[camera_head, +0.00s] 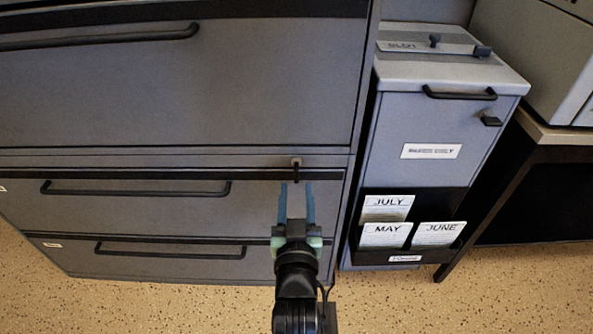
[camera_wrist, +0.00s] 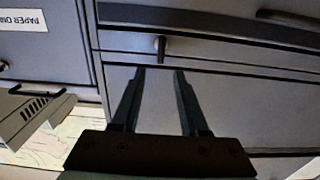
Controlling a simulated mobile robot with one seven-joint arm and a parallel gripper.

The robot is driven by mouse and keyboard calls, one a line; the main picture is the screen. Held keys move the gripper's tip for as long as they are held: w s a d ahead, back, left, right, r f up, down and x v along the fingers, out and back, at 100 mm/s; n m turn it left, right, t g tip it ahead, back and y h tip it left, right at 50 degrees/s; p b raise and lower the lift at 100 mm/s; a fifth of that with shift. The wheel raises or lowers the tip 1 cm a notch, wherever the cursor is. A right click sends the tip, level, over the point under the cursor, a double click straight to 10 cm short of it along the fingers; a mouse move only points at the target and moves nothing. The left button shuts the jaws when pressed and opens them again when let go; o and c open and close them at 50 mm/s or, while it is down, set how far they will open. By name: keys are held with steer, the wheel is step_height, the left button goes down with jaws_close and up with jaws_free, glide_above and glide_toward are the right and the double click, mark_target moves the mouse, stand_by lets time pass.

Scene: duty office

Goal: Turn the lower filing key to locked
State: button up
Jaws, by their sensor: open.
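The lower filing key (camera_head: 296,165) is a small dark key in a lock on the strip between the upper and lower drawers of the grey filing cabinet (camera_head: 180,90). Its dark grip points straight down in the head view. In the wrist view the key (camera_wrist: 161,46) stands just beyond the fingertips, centred between them. My gripper (camera_head: 297,188) is open, its two fingers apart on either side of the key's line. The fingertips look just short of the key, and contact cannot be told. The wrist view shows the empty gap of my gripper (camera_wrist: 160,71).
Long black drawer handles (camera_head: 135,188) lie left of the key. A grey box cabinet (camera_head: 430,115) with a paper label stands close on the right, with a rack of month cards (camera_head: 387,234) on its front. Speckled floor (camera_head: 180,305) lies below.

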mark_target(296, 172)
steer(key=w+b, duration=0.2)
steer(key=w, duration=0.5)
steer(key=shift+w, duration=0.35)
jaws_close()
